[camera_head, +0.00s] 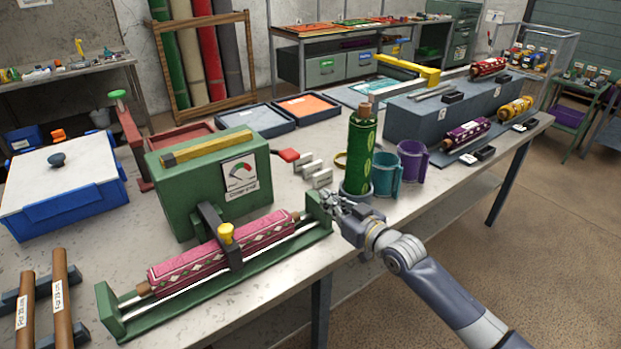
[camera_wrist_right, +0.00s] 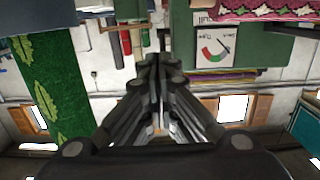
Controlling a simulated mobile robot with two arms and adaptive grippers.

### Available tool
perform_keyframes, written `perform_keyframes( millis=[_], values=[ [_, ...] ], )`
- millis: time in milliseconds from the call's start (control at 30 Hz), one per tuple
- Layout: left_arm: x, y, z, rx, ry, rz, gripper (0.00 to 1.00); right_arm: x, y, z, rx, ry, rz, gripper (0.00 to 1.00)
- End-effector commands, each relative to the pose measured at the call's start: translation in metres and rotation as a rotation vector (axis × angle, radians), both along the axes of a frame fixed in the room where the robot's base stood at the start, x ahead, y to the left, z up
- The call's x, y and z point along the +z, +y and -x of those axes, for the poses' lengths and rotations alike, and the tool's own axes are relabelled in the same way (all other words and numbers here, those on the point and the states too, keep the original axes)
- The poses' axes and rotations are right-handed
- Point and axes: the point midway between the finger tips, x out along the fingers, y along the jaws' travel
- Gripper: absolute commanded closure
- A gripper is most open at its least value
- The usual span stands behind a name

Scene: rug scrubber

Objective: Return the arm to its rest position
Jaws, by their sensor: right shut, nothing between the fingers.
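My right gripper (camera_head: 338,202) is shut and empty at the table's front edge. It is just right of the green clamp stand (camera_head: 220,265), which holds a pink patterned roll (camera_head: 222,250) lying across it. A green leaf-patterned roll (camera_head: 361,150) stands upright in a grey cup right behind the gripper. In the right wrist view the closed fingers (camera_wrist_right: 157,75) point away with nothing between them. That view also shows the green roll at left and the gauge box at upper right. My left gripper is in neither view.
A green gauge box (camera_head: 205,200) stands behind the clamp stand. Teal (camera_head: 387,175) and purple (camera_head: 412,161) cups stand right of the green roll. Open floor (camera_head: 540,250) lies to the right.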

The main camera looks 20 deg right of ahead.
Motion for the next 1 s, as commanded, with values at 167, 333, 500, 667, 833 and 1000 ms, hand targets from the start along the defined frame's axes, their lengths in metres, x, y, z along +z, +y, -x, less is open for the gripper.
perform_keyframes(
  millis=[167, 333, 500, 667, 833, 1000],
  values=[
    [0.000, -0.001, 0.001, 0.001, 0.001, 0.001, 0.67, -0.014, 0.010, 0.010, 0.011, 0.037, 0.009, 1.00],
    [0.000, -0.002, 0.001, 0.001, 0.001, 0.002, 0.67, -0.073, 0.049, 0.070, 0.047, 0.230, 0.071, 1.00],
    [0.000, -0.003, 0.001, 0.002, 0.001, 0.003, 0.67, -0.132, 0.069, 0.169, 0.035, 0.505, 0.170, 1.00],
    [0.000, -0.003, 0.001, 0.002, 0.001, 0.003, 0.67, -0.158, 0.060, 0.246, -0.019, 0.718, 0.238, 1.00],
    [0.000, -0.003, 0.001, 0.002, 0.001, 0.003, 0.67, -0.168, 0.046, 0.306, -0.077, 0.879, 0.279, 1.00],
    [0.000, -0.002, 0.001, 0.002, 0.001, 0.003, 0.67, -0.171, 0.032, 0.357, -0.134, 1.017, 0.305, 1.00]
  ],
)
